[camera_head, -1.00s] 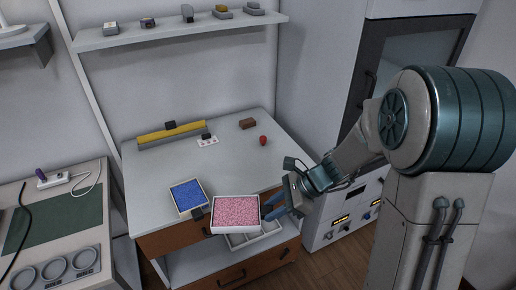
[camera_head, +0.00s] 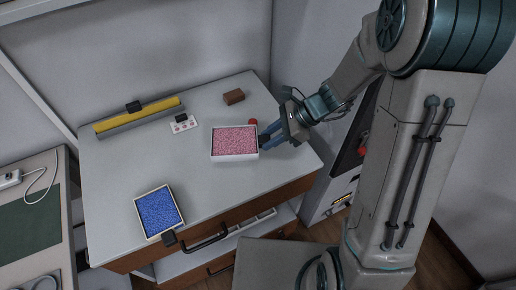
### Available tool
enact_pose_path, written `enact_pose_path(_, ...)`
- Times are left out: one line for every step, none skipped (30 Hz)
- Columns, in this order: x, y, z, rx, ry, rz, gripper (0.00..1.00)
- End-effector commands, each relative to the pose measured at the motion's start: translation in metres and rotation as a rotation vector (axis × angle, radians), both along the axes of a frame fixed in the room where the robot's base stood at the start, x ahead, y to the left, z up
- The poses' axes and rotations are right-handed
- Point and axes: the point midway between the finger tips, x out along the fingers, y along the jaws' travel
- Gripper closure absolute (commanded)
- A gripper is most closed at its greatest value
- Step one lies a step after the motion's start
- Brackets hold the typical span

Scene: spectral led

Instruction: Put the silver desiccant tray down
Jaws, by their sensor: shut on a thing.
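A pale, silver-white desiccant tray (camera_head: 235,157) full of pink beads is in the head view, over the right middle of the worktop. My gripper (camera_head: 265,141) is shut on its right side. The tray looks level and is at or just above the worktop; I cannot tell whether it touches. A second pale tray (camera_head: 159,212) with blue beads lies at the worktop's front left, apart from my gripper.
The worktop (camera_head: 120,165) has free room left of the pink-bead tray. A yellow and grey bar (camera_head: 140,118), a white card with red marks (camera_head: 183,125) and a brown block (camera_head: 234,97) are at the back. A red item (camera_head: 253,122) is close behind my gripper.

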Motion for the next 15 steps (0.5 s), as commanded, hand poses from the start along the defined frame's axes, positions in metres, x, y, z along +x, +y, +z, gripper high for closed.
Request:
enact_pose_path(-0.001, 0.0, -0.012, 0.0, 0.006, -0.001, 1.0)
enact_pose_path(-0.001, 0.0, -0.017, 0.001, 0.006, 0.0, 1.0)
enact_pose_path(0.0, 0.0, -0.024, 0.0, 0.005, -0.001, 1.0)
enact_pose_path(0.0, 0.0, -0.028, -0.001, 0.004, 0.0, 1.0)
enact_pose_path(-0.001, 0.0, -0.032, -0.001, 0.003, -0.001, 1.0)
enact_pose_path(0.0, 0.0, -0.035, 0.001, 0.002, -0.001, 1.0)
enact_pose_path(0.0, 0.0, -0.038, 0.001, 0.002, 0.0, 1.0)
enact_pose_path(0.0, 0.0, -0.039, 0.001, 0.002, 0.0, 1.0)
enact_pose_path(0.0, 0.0, -0.042, 0.001, 0.002, 0.001, 1.0)
enact_pose_path(0.0, 0.0, -0.045, 0.001, 0.002, 0.001, 1.0)
enact_pose_path(0.0, 0.0, -0.049, 0.001, 0.002, 0.001, 1.0)
enact_pose_path(-0.001, 0.0, -0.055, -0.001, 0.004, -0.001, 1.0)
enact_pose_path(-0.001, 0.0, -0.059, -0.001, 0.003, -0.001, 1.0)
enact_pose_path(-0.001, 0.0, -0.063, -0.001, 0.004, 0.0, 1.0)
enact_pose_path(0.0, 0.0, -0.068, 0.0, 0.004, 0.0, 1.0)
